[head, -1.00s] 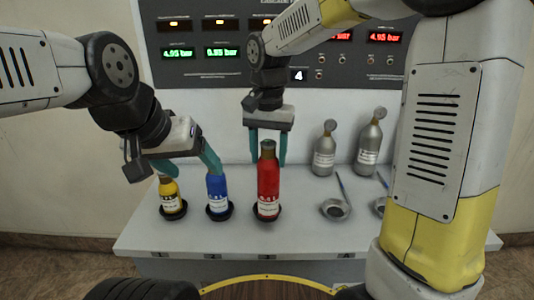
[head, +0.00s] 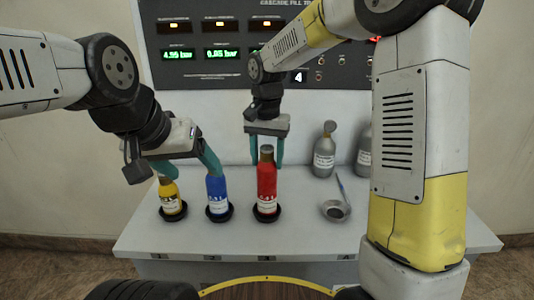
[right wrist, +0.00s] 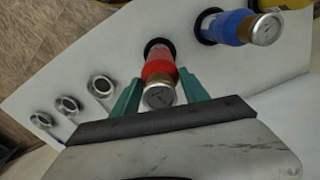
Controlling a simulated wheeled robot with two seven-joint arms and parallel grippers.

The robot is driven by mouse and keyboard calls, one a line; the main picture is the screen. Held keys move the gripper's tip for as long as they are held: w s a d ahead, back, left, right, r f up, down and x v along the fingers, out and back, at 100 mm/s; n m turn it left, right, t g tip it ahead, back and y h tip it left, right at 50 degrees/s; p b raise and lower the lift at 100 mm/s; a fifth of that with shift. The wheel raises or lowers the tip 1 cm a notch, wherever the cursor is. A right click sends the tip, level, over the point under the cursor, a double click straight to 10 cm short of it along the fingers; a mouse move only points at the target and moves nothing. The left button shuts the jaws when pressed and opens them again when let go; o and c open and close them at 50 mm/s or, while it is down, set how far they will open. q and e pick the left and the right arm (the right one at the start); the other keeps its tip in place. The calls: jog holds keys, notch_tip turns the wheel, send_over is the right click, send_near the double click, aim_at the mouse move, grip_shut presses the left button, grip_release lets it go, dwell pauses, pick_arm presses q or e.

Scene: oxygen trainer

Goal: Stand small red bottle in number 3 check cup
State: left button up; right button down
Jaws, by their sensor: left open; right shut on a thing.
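The small red bottle (head: 267,183) stands upright in the black check cup (head: 265,214) above the number 3 mark on the bench front. My right gripper (head: 266,152) comes down from above and is shut on the bottle's upper part. In the right wrist view the red bottle (right wrist: 160,65) lies between the teal fingers, its round gauge facing the camera, with the dark cup (right wrist: 155,45) around its base. My left gripper (head: 187,164) is open and empty, beside the tops of the yellow and blue bottles.
A yellow bottle (head: 169,196) and a blue bottle (head: 217,194) stand in black cups to the left. A grey bottle (head: 324,155) and an open grey cup (head: 335,210) are to the right. The gauge panel (head: 225,40) rises behind. My right arm covers the bench's right side.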

jog(key=c, duration=0.6)
grip_release()
jog(key=shift+f, duration=0.1)
